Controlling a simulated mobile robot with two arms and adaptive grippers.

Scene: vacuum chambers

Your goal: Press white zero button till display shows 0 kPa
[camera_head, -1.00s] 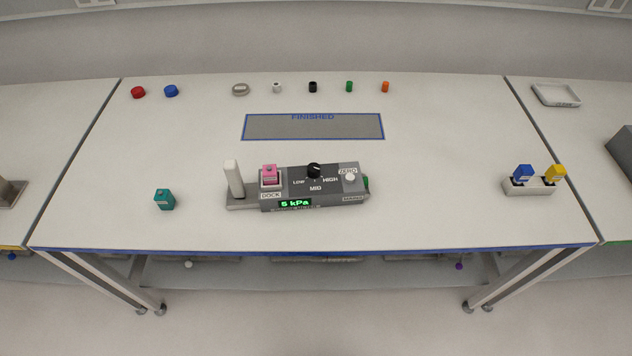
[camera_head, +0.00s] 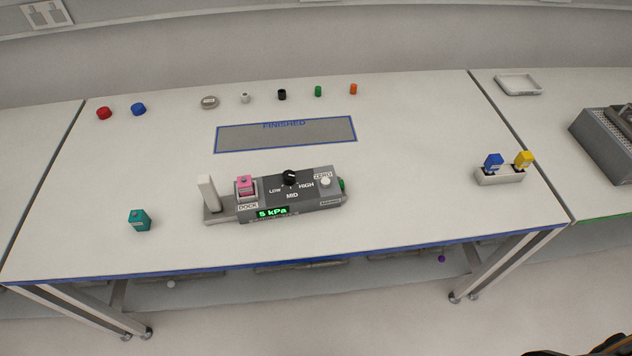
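The grey control unit (camera_head: 305,201) sits on the middle of the white table. Its green display (camera_head: 272,212) reads 5 kPa. The white zero button (camera_head: 325,181) is on the unit's top right, just below the ZERO label. A black knob (camera_head: 289,177) stands above the LOW, MID and HIGH marks. A pink block (camera_head: 246,186) sits in the part labelled DOCK, and a white upright post (camera_head: 208,192) stands at the unit's left end. Neither of my grippers shows; only a dark shape is at the bottom right corner.
A teal block (camera_head: 139,220) stands left of the unit. A white holder (camera_head: 499,177) with blue and yellow pieces is at the right. Behind are the FINISHED mat (camera_head: 285,134) and a row of small caps. The table in front of the unit is clear.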

